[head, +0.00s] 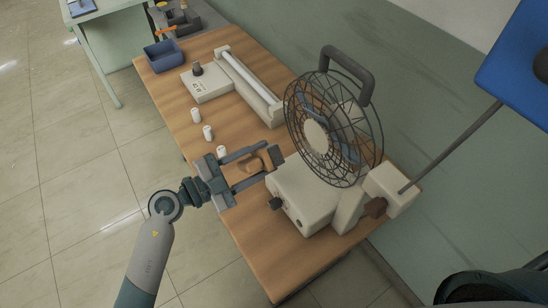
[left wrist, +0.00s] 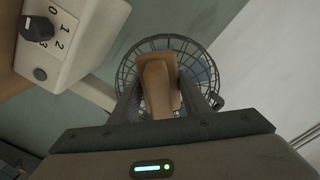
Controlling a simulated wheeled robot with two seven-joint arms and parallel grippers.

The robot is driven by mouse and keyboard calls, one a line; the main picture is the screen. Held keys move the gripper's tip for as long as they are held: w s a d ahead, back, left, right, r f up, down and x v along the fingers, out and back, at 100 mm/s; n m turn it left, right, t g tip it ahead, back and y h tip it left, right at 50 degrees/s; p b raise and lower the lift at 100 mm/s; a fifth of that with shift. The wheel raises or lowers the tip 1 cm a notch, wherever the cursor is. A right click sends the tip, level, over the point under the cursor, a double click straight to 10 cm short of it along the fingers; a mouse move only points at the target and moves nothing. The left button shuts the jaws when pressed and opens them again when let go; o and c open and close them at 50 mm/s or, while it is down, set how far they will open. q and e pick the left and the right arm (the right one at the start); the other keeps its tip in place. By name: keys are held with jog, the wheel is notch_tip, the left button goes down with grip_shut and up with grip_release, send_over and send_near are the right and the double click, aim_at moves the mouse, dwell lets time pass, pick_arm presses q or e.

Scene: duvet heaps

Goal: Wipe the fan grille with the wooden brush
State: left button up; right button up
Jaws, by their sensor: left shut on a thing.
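The fan grille (head: 318,130) is a round dark wire cage on a cream base (head: 303,195) with a knob, at the right of the wooden table. My left gripper (head: 262,166) is shut on the wooden brush (head: 253,165), in front of the grille and close to the base. In the left wrist view the brush (left wrist: 158,90) sits between the fingers (left wrist: 165,105), with the grille (left wrist: 135,65) behind it. Whether the brush touches the grille cannot be told. The bristles are hidden. My right gripper is not in view.
Several small white cylinders (head: 208,132) stand along the table's left edge. A white device with a long roller (head: 247,76) and a blue bin (head: 164,56) are farther back. The table's front (head: 265,255) is clear.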

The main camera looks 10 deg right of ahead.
pick_arm(q)
jog(key=shift+w+a, duration=0.1)
jog(key=shift+a, duration=0.2)
jog(key=shift+w+d, duration=0.2)
jog(key=shift+d, duration=0.35)
jog(key=shift+b+x, duration=0.55)
jog(key=shift+x, duration=0.45)
jog(key=b+x, duration=0.1)
jog(key=x, duration=0.2)
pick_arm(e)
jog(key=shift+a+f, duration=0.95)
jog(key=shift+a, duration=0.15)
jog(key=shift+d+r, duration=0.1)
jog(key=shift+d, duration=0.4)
pick_arm(q)
jog(key=shift+w+d+p, duration=0.2)
jog(key=shift+d+p, duration=0.1)
jog(key=shift+d, duration=0.1)
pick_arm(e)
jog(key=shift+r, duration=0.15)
